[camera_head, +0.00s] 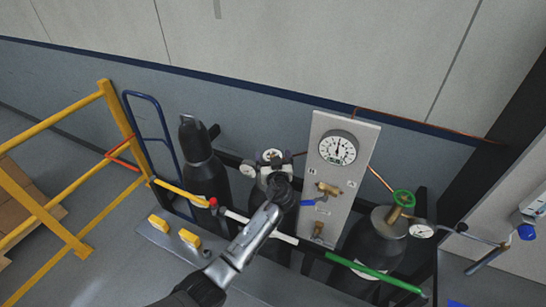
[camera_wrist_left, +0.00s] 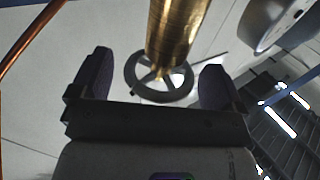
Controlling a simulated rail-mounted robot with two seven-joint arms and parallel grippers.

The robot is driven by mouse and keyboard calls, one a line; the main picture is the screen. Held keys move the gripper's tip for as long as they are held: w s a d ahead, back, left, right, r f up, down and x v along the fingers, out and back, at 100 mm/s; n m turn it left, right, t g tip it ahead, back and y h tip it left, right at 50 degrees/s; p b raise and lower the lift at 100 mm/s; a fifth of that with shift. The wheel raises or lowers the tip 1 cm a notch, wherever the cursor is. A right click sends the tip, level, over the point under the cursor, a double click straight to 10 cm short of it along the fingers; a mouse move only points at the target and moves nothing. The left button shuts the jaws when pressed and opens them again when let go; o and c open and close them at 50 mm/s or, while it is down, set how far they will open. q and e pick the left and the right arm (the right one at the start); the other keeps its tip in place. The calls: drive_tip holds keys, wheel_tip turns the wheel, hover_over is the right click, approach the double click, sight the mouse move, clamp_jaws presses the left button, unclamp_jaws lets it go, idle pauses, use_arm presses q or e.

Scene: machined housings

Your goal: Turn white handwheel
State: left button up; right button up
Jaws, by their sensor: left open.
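The handwheel (camera_wrist_left: 133,84) shows in the left wrist view as a spoked ring, grey in the shade, at the end of a thick brass body (camera_wrist_left: 176,30). In the head view a pale round part (camera_head: 271,156) on top of the middle cylinder seems to be the same wheel, partly hidden by my gripper. My left gripper (camera_head: 279,181) is over the middle cylinder, close to the wheel. In the wrist view its two dark fingers (camera_wrist_left: 155,78) are spread, with the wheel showing between them; contact cannot be told. My right gripper is not in view.
A panel (camera_head: 325,165) with a dial gauge and brass valves stands just right of my gripper. A dark cylinder (camera_head: 200,165) is at left; another has a green handwheel (camera_head: 403,198). A red, white and green bar (camera_head: 285,238) crosses in front. A yellow railing (camera_head: 85,195) is at left.

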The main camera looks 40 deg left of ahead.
use_arm(q)
drive_tip(key=shift+c, duration=0.2)
drive_tip(key=c, duration=0.9)
